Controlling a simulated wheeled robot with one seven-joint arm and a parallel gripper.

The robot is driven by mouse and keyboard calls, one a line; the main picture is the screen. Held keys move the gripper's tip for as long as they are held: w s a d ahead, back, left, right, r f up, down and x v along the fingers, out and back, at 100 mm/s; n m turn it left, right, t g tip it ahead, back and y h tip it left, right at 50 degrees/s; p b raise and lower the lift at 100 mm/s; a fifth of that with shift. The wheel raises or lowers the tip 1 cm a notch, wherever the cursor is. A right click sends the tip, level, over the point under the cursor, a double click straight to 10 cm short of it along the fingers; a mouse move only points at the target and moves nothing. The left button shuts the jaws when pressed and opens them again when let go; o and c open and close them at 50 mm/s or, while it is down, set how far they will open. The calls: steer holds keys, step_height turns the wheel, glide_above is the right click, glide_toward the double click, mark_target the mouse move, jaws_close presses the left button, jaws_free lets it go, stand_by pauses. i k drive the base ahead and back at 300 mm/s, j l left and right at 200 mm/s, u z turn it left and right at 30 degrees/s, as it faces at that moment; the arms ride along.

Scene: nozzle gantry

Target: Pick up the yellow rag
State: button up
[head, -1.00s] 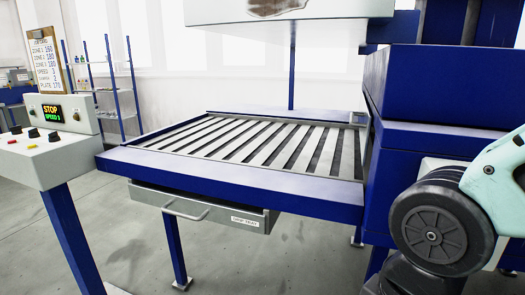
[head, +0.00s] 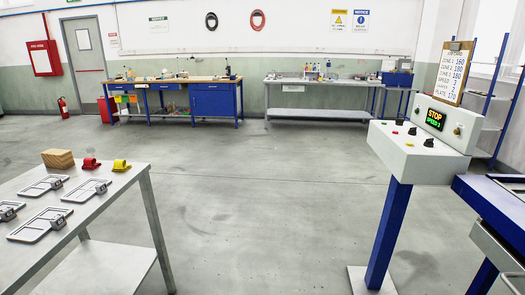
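I cannot make out a yellow rag for certain. A small yellow object (head: 122,165) sits at the far right corner of the near left table, beside a similar red object (head: 91,164); it looks more like a shaped part than cloth. Small coloured patches (head: 126,99), yellowish and green, show at the left front of the far wooden-topped workbench (head: 180,80); they are too small to identify. My gripper is not in view.
The near left table (head: 120,190) also holds a wooden block (head: 58,158) and several metal frames. A control console (head: 425,145) reading STOP stands at right, beside a blue machine edge (head: 495,205). A grey bench (head: 320,84) stands at the back. The floor between is open.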

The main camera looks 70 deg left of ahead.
mark_target(119, 165)
steer(key=u, duration=3.45)
